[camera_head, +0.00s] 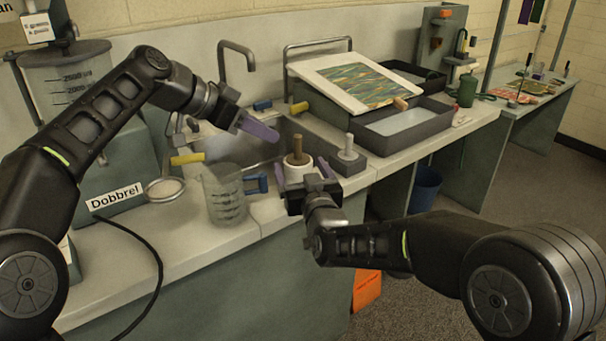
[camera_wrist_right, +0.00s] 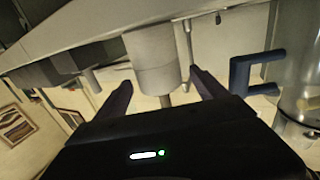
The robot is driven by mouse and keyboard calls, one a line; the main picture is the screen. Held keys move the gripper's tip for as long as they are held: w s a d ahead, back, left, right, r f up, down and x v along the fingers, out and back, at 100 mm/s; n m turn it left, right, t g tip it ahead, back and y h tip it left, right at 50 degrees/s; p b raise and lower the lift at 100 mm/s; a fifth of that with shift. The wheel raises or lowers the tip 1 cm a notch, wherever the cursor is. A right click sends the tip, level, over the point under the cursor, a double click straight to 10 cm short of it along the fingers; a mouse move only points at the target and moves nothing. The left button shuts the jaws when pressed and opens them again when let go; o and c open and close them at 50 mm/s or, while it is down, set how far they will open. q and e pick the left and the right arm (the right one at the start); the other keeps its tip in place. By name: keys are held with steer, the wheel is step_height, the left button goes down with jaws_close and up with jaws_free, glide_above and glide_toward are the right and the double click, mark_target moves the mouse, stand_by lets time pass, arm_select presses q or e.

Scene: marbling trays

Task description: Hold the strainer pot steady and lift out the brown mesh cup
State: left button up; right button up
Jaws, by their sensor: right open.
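The white strainer pot (camera_head: 296,175) stands upright near the counter's front edge in the head view. A brown upright handle (camera_head: 297,148) rises from its top, seemingly that of the brown mesh cup; its mesh is hidden. My right gripper (camera_head: 304,172) is open at the pot, with a purple finger at each side. In the right wrist view, the pale pot (camera_wrist_right: 153,65) appears between and beyond the open fingers; contact cannot be told. My left gripper (camera_head: 272,137) is above and left of the brown handle, apart from it. Its finger gap cannot be made out.
A grey block with a pale knob (camera_head: 347,162) stands close right of the pot. A clear measuring beaker (camera_head: 224,195) and a blue clip-like piece (camera_head: 256,184) are left of it. A sink and tap (camera_head: 236,52) lie behind. A shallow tray (camera_head: 408,138) is farther right.

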mark_target(295, 157)
steer(key=shift+x, duration=2.8)
steer(key=shift+c, duration=0.3)
steer(key=c, duration=1.6)
